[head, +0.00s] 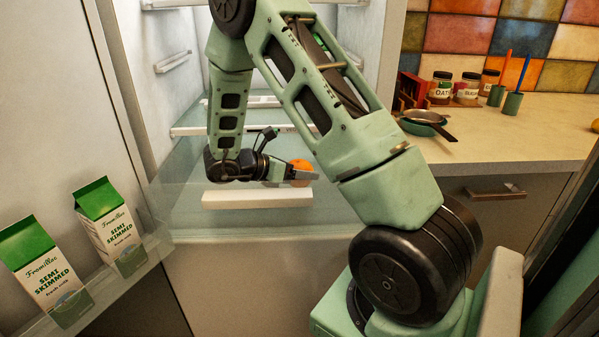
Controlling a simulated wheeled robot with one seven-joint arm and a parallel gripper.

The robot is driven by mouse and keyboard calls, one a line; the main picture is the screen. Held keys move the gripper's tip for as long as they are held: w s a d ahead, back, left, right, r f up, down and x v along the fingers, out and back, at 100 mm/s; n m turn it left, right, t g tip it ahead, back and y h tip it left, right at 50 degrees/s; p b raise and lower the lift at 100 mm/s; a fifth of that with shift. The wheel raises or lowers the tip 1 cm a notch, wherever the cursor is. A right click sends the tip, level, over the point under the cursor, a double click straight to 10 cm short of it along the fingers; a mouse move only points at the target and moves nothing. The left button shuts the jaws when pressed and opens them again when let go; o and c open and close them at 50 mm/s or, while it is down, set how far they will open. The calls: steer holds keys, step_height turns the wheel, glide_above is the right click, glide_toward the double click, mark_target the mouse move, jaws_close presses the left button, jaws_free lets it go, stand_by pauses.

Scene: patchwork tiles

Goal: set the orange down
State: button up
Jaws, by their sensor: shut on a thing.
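The orange (300,166) is a small round fruit inside the open fridge, low in the head view's middle. My gripper (298,175) is shut on it, with a dark finger across its front. The orange is just above or at a white-edged slab (257,199) on the lower glass shelf (190,217). I cannot tell whether it touches the slab. My arm hides part of the fridge interior behind it.
Two milk cartons (110,226) stand in the open fridge door's rack at left. A counter (530,130) with a pan (425,118), jars (440,88) and green cups (511,103) lies at right. The glass shelf left of my gripper looks clear.

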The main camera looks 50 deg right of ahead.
steer(key=shift+f, duration=0.3)
steer(key=o, duration=1.1)
steer(key=shift+r+p, duration=0.35)
steer(key=shift+r, duration=0.15)
steer(key=v, duration=1.2)
steer(key=shift+r, duration=0.15)
